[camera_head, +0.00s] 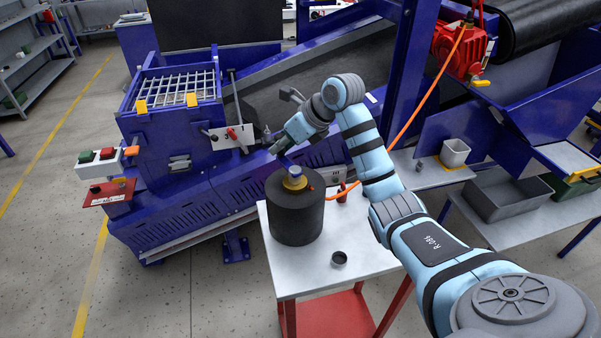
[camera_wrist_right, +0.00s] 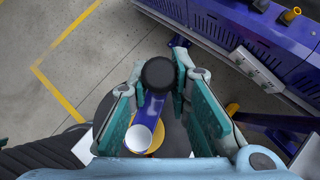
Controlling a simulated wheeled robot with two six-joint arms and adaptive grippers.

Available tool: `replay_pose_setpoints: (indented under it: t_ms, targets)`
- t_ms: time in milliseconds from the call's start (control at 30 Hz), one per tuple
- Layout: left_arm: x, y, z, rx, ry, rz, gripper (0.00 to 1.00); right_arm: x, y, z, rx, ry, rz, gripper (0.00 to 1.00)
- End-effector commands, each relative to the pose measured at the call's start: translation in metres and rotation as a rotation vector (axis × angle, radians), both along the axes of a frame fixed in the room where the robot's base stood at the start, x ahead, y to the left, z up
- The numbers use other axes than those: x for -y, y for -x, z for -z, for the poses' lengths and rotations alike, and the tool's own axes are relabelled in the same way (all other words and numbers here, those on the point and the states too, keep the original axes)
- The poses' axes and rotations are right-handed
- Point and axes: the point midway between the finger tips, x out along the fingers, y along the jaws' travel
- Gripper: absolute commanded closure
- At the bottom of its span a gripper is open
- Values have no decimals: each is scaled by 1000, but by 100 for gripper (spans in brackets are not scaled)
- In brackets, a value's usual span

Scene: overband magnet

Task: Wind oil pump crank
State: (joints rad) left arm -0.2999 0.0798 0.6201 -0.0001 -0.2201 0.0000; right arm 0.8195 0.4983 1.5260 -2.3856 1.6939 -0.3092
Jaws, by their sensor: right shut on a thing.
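The oil pump is a dark drum (camera_head: 295,215) with a yellow and blue top (camera_head: 294,180), standing on a small white-topped table. My right gripper (camera_head: 276,148) is just above and behind the drum's top. In the right wrist view, the crank is a blue arm (camera_wrist_right: 151,108) running from a pale round cap (camera_wrist_right: 138,138) over the yellow top to a black knob (camera_wrist_right: 158,73). The right gripper (camera_wrist_right: 159,84) has its fingers on either side of the knob end and is shut on the crank. The exact contact is hard to see. My left gripper is not in view.
An orange hose (camera_head: 418,105) hangs to the drum. The blue machine (camera_head: 185,205) stands close behind. A grey bin (camera_head: 507,194) is at the right. Floor at the left is open.

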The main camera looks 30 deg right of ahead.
Motion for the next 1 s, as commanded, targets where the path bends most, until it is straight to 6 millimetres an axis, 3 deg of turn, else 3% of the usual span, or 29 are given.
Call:
replay_pose_setpoints:
  t_ms: [200, 533, 800, 1000]
  targets:
    - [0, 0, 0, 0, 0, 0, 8, 16, 2, 1, -4, 2, 1, 100]
    - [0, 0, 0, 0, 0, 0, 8, 17, 3, 1, -3, 0, 0, 100]
    - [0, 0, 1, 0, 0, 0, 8, 34, 10, 1, -4, 1, 2, 100]
    - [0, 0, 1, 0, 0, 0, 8, 34, 11, 1, -4, -1, -1, 100]
